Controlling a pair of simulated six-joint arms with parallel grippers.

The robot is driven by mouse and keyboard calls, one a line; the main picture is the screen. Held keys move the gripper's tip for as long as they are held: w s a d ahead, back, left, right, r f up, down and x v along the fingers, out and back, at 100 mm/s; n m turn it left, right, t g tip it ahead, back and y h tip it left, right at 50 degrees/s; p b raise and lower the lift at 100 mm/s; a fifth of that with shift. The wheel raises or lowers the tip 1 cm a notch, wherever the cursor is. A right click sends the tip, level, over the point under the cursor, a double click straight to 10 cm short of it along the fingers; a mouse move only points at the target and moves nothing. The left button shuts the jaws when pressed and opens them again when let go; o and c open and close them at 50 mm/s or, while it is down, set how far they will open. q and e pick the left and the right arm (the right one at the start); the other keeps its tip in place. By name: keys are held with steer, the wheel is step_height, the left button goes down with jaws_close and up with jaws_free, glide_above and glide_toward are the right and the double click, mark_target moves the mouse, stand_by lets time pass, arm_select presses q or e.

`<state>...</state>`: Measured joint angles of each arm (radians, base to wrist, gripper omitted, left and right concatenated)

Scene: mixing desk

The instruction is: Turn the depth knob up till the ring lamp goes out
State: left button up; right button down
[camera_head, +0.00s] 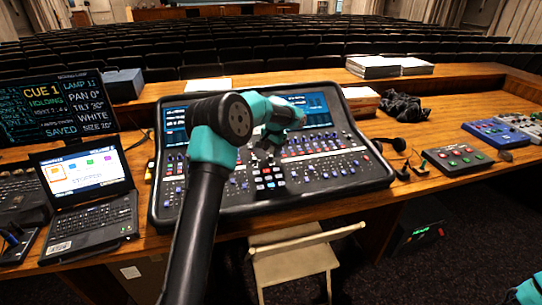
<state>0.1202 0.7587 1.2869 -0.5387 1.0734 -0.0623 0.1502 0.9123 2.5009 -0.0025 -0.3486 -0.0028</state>
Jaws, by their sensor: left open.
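The mixing desk (340,183) stands in the middle of the wooden desk, with many small knobs, faders and lit buttons. I cannot make out which knob is the depth knob, nor a ring lamp. My left gripper (264,153) is over the middle of the mixing desk, small and partly hidden by my own teal and black arm. It is open, and I see nothing in it. Whether it touches a control is unclear. Only a teal part of my right arm shows at the lower right corner; its gripper is out of view.
A laptop (90,222) and a monitor (20,115) stand at the left. A dark button box (432,162), a blue box (483,136) and a headset (392,144) lie at the right. Stacked papers (372,67) lie behind. A folding chair (295,262) stands in front.

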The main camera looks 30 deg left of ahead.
mark_target(271, 156)
arm_select(q)
steer(key=shift+a+f, duration=0.2)
steer(key=shift+f, duration=1.35)
jaws_close()
